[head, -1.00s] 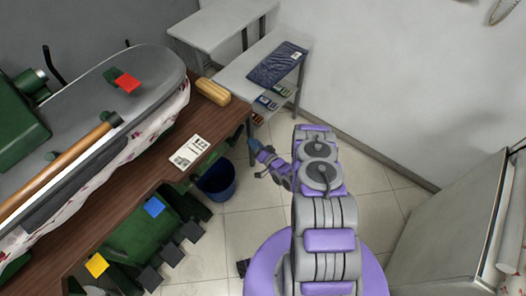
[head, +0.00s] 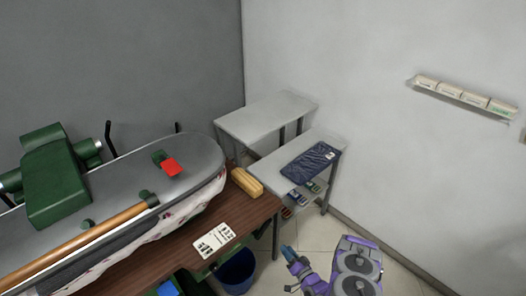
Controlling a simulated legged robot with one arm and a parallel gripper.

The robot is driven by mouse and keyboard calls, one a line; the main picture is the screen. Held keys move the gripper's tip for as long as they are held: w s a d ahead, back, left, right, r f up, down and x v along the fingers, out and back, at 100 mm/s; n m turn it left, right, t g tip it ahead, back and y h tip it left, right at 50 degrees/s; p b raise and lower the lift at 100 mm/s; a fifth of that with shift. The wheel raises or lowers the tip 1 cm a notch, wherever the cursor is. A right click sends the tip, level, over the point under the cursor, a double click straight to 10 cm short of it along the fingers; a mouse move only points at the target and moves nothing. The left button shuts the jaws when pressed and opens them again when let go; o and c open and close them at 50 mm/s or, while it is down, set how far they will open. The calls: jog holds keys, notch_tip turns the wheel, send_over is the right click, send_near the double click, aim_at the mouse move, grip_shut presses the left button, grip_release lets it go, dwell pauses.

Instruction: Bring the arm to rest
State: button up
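My gripper (head: 292,262) shows at the bottom of the head view, right of the dark blue bin. It is small and partly cut off by my arm and the frame edge, so I cannot make out whether its fingers are apart. My purple and grey arm (head: 357,268) is folded at the bottom right of centre. Nothing can be seen hanging from the gripper.
The brown wooden table (head: 262,212) with the grey pressing machine (head: 110,200) fills the left. A dark blue bin (head: 238,272) stands under its edge. Grey shelves (head: 325,150) with a dark blue packet (head: 310,162) stand behind. A wall shelf (head: 462,97) hangs right.

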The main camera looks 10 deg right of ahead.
jog(key=w+d+r+n+g+h, duration=0.3)
jog(key=w+r+n+g, duration=0.15)
jog(key=w+r, duration=0.6)
jog(key=s+r+g+h, duration=0.1)
jog(key=s+r+g, duration=0.15)
jog(key=r, duration=0.55)
jog(key=s+r+g+h, duration=0.2)
jog(key=s+r, duration=0.1)
jog(key=r, duration=0.6)
jog(key=s+a+r+g+h, duration=0.1)
jog(key=s+a+r+g, duration=0.1)
jog(key=s+r, duration=0.65)
jog(key=s+a+r+g, duration=0.1)
jog(key=s+r+g, duration=0.2)
jog(key=s+r, duration=0.55)
jog(key=s+a+r+g, duration=0.2)
jog(key=s+a, duration=0.1)
jog(key=s, duration=1)
jog(key=s+a+r+n+g+y, duration=0.1)
jog(key=s+a+r+g, duration=0.1)
jog(key=s, duration=1.2)
jog(key=shift+s+a, duration=0.2)
jog(key=shift+a, duration=0.4)
